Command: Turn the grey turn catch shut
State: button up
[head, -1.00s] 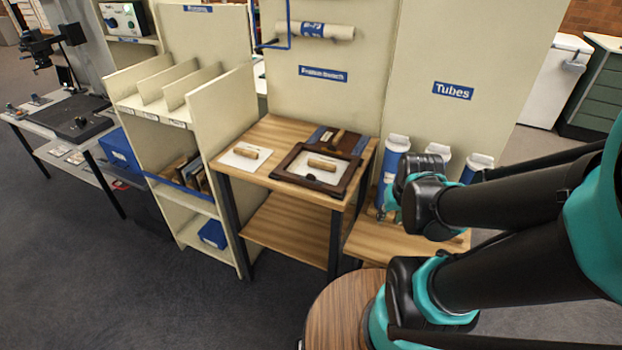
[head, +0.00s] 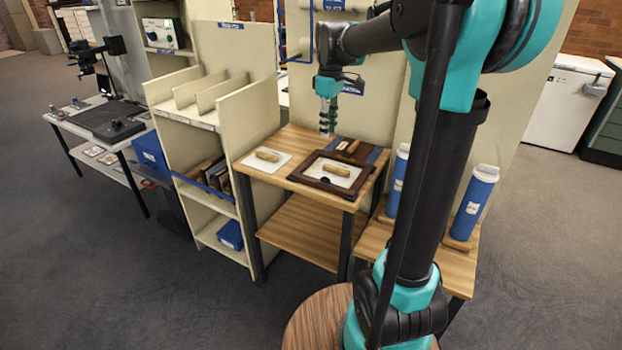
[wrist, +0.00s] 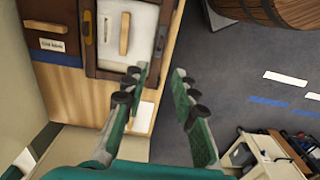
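A dark wooden frame (head: 352,188) lies on the wooden table (head: 262,150), with a white panel and a wooden handle (head: 336,170) inside it. In the wrist view the frame (wrist: 108,68) is at the upper left. A small greyish elongated piece on its right rail looks like the grey turn catch (wrist: 161,40); whether it is turned shut I cannot tell. A brownish piece (wrist: 87,27) sits on the opposite rail.
A white board with a wooden handle (head: 268,155) lies left of the frame, and a dark board (head: 352,149) lies behind it. Blue tubes (head: 474,205) stand at the right. A cream shelf unit (head: 250,120) stands left; a panel rises behind the table.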

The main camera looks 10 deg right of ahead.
aim_at(326, 180)
notch_tip(326, 180, down, 17)
jog(key=shift+a+f, duration=0.1)
dwell(0.5)
jog(key=shift+c, duration=0.3)
grip_shut()
